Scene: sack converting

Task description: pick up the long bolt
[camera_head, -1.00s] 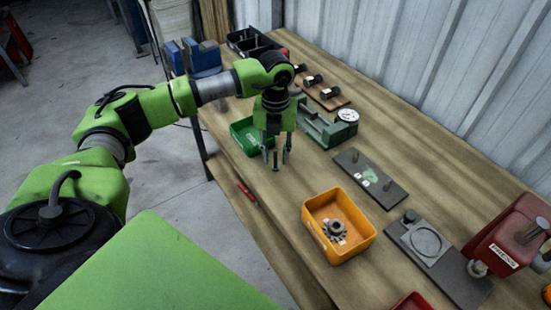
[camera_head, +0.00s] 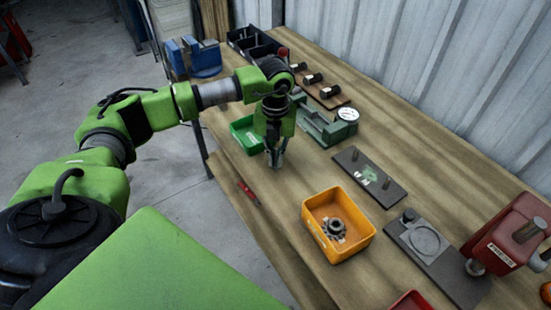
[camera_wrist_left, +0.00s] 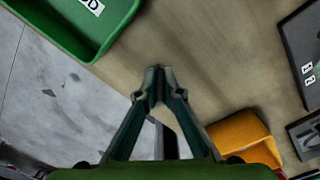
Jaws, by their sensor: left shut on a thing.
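My left gripper (camera_head: 275,158) is over the wooden table, just right of the green bin, with its fingers pointing down. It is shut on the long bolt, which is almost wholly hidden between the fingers. In the left wrist view the fingertips (camera_wrist_left: 158,76) are drawn close together, and the bolt cannot be made out clearly there. Whether the bolt still touches the table cannot be told. My right gripper is in neither view.
The green bin (camera_head: 239,124) stands close by at the table's edge. A yellow bin (camera_head: 367,239) holding metal parts, a dark plate with pegs (camera_head: 395,196) and a green gauge fixture (camera_head: 318,132) stand around. A red pen-like tool (camera_head: 248,192) lies near the front edge.

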